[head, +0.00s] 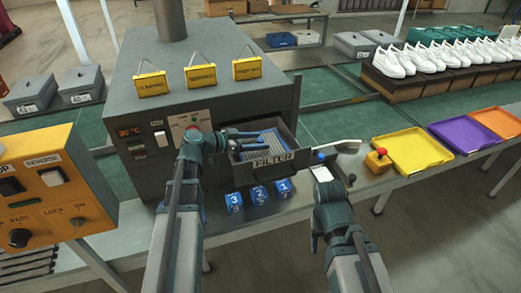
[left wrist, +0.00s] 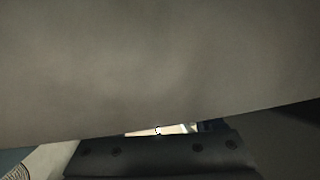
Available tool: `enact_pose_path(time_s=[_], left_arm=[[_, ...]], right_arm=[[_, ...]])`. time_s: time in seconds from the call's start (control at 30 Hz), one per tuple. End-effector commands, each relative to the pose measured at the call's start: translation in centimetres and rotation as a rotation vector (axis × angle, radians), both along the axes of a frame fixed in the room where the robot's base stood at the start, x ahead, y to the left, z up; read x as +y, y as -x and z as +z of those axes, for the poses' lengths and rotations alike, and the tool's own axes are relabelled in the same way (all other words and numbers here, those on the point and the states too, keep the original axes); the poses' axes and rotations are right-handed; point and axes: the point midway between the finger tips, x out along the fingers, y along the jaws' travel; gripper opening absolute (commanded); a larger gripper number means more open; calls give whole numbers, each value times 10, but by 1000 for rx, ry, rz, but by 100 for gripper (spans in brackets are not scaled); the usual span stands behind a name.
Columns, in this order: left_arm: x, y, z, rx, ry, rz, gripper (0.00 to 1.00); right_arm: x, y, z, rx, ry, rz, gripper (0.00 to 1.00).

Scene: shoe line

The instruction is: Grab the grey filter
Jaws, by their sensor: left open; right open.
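The grey filter (head: 264,152) looks like a ribbed grey panel lying in an open drawer (head: 286,164) labelled FILTER, at the front of the grey machine. My left gripper (head: 247,140) is open, with its blue fingers over the left part of the drawer; they partly cover the filter. I cannot tell whether they touch it. In the left wrist view a plain grey-brown surface fills most of the picture, very close, and the filter cannot be made out. My right gripper (head: 335,181) is open and empty, right of the drawer near the bench's front edge.
Blue numbered blocks (head: 259,194) stand on the bench below the drawer. A brush (head: 340,147), a blue-knobbed item (head: 320,158) and a red-knobbed item (head: 379,157) sit to the right. A yellow tray (head: 413,153) lies beyond. An orange control box (head: 50,190) stands left.

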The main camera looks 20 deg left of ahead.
Motion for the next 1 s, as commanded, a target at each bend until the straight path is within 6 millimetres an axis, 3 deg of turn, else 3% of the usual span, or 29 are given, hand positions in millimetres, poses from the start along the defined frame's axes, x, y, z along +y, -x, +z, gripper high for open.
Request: enact_pose_path(time_s=[0.2,0.6,1.0], left_arm=[[-1,-1,0,1,1,0,68],[-1,-1,0,1,1,0,0],[-1,-1,1,1,1,0,0]], right_arm=[[0,0,0,0,0,0,50],[0,0,0,0,0,0,50],[0,0,1,0,0,0,50]])
